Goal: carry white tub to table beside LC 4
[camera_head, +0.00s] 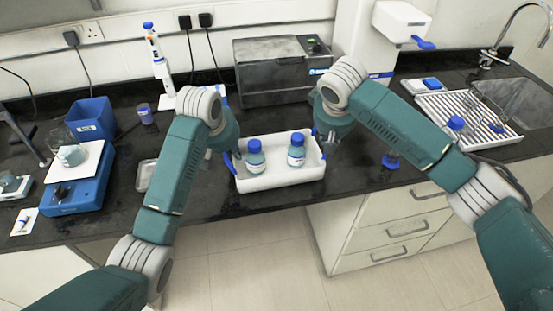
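The white tub (280,181) is at the front part of the dark counter, below the middle of the head view. Two clear bottles with blue caps stand in it, one on the left (255,158) and one on the right (296,151). My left gripper (231,158) is at the tub's left end and my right gripper (325,143) at its right end. Their fingertips are small and partly hidden, so I cannot tell whether they grip the rim. I cannot tell whether the tub rests on the counter or is slightly raised. No LC 4 label is readable.
A grey box-shaped device (283,72) stands behind the tub. A blue stirrer (78,185), a blue bin (91,118) and a pipette stand (158,60) are left. A white drying rack (468,122) and sink (515,98) are right. Open floor (235,265) lies in front.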

